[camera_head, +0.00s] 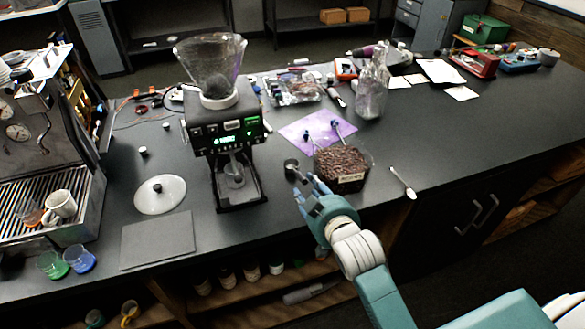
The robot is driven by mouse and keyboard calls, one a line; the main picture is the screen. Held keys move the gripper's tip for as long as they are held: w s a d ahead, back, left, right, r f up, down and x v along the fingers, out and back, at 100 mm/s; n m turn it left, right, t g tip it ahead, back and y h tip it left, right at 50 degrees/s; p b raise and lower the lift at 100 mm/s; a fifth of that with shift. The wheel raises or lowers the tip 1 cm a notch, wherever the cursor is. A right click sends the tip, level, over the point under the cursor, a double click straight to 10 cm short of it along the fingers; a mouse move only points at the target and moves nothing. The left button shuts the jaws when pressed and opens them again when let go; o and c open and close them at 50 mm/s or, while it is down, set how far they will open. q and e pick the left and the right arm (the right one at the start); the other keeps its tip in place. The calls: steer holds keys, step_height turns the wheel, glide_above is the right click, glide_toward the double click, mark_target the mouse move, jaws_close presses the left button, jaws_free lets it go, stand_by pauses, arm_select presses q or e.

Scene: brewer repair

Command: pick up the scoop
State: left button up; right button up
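A small dark scoop (291,165) with a round bowl lies on the black counter, just left of a clear bin of coffee beans (341,168). Its short handle points toward my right gripper. My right gripper (308,187) is low over the counter near the front edge, at the handle end of the scoop. Its blue fingers look spread, with the handle's end near or between them; I cannot tell whether they touch it. My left gripper is not in view.
A black grinder (222,140) with a clear hopper stands left of the scoop. A purple mat (305,132) lies behind it. A pale spoon (403,183) lies right of the bin. A glass jar (371,95) stands farther back.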

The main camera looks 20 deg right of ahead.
mark_target(301, 178)
steer(key=shift+x, duration=0.95)
steer(key=x, duration=0.1)
steer(key=p+x, duration=0.1)
steer(key=x, duration=0.1)
steer(key=p+x, duration=0.1)
steer(key=shift+w+d+r, duration=0.1)
steer(key=shift+w, duration=0.65)
steer(key=shift+s, duration=0.1)
jaws_close()
